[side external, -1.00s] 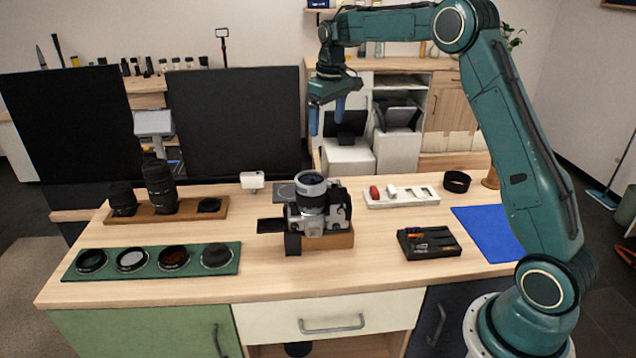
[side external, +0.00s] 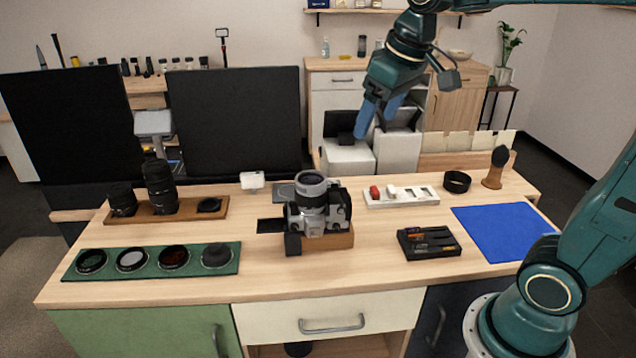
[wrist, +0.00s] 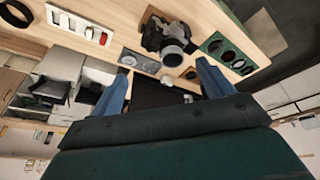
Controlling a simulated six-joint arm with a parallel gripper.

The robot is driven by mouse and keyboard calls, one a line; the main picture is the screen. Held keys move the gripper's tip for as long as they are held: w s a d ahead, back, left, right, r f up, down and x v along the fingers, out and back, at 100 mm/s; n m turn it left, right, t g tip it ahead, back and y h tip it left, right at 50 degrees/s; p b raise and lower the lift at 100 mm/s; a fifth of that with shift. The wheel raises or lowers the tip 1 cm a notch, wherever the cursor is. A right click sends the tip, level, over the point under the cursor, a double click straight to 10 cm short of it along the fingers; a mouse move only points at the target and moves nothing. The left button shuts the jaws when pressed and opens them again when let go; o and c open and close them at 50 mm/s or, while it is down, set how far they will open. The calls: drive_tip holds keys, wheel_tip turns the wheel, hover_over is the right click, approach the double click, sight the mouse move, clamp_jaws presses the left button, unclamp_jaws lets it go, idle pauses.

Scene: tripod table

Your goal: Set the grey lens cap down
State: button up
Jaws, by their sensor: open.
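My gripper (side external: 375,124) is open and empty, raised well above and behind the table. In the wrist view its two blue fingers (wrist: 164,68) are spread with nothing between them. A dark grey domed round piece (side external: 217,255), which looks like the grey lens cap, lies at the right end of the green mat (side external: 110,273), far from my gripper. A flat dark cap (side external: 209,205) lies on the wooden lens tray (side external: 186,213). A grey plate (side external: 285,190) lies behind the camera; I cannot tell what is on it.
A silver camera (side external: 318,214) stands on a wooden block mid-table. Lenses (side external: 160,187) stand at the left. A white tray (side external: 402,203), black ring (side external: 457,181), black tool tray (side external: 428,255) and brush (side external: 495,168) are at the right. The blue cloth (side external: 504,231) is bare.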

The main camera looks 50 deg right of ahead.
drive_tip(key=s+a+f+t, duration=0.1)
drive_tip(key=s+a+f, duration=0.1)
drive_tip(key=s, duration=0.5)
drive_tip(key=s+a+f, duration=0.2)
drive_tip(key=s+f, duration=0.1)
drive_tip(key=s, duration=0.4)
drive_tip(key=shift+s+f+t, duration=0.25)
drive_tip(key=shift+f+t, duration=0.05)
drive_tip(key=shift+t, duration=0.1)
